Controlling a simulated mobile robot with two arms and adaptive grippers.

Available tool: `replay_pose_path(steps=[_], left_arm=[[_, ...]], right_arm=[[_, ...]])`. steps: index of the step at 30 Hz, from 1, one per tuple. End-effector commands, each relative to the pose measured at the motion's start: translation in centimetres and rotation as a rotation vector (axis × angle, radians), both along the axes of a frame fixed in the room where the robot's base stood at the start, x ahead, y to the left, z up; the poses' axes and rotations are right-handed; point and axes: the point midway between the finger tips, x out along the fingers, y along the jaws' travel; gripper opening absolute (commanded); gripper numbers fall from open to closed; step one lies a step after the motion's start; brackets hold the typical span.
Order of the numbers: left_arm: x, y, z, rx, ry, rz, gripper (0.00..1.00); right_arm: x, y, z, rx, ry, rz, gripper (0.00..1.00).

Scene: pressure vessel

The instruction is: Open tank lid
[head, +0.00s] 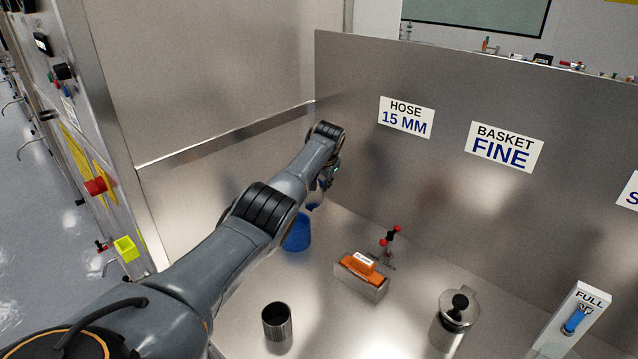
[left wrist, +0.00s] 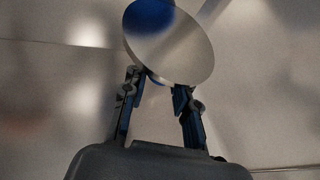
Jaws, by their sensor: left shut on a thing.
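My left arm reaches in from the left to the back corner of the steel bench. Its gripper (head: 315,203) is low beside a blue container (head: 297,236), partly hidden by my arm. In the left wrist view, the left gripper (left wrist: 158,84) is shut on a round, shiny metal disc (left wrist: 185,50) with a blue patch at its top. The exact grip on the disc is partly hidden. The disc cannot be made out in the head view. My right gripper is not in view.
An open metal cup (head: 277,324) stands at the front. An orange block (head: 363,266) sits in a metal holder, with a red-handled fitting (head: 391,240) behind it. A steel wall (head: 440,165) bounds the back.

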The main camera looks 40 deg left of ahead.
Motion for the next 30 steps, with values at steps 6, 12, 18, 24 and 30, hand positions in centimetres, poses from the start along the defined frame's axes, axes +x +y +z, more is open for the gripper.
replay_pose_path(steps=[6,12,18,24,30], left_arm=[[0.4,-0.45,0.16,-0.005,-0.013,-0.006,0.0],[0.38,-0.47,0.13,-0.006,-0.012,-0.007,0.42],[0.22,-0.28,0.04,-0.003,-0.006,-0.004,0.5],[0.12,-0.21,0.08,-0.003,-0.004,-0.003,0.5],[-0.08,-0.53,0.89,-0.001,-0.005,-0.004,0.5]], right_arm=[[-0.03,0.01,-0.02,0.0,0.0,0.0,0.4],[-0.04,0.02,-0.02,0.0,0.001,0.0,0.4],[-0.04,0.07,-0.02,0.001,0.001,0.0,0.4],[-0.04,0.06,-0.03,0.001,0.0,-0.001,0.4],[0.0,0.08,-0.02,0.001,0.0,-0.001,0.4]])
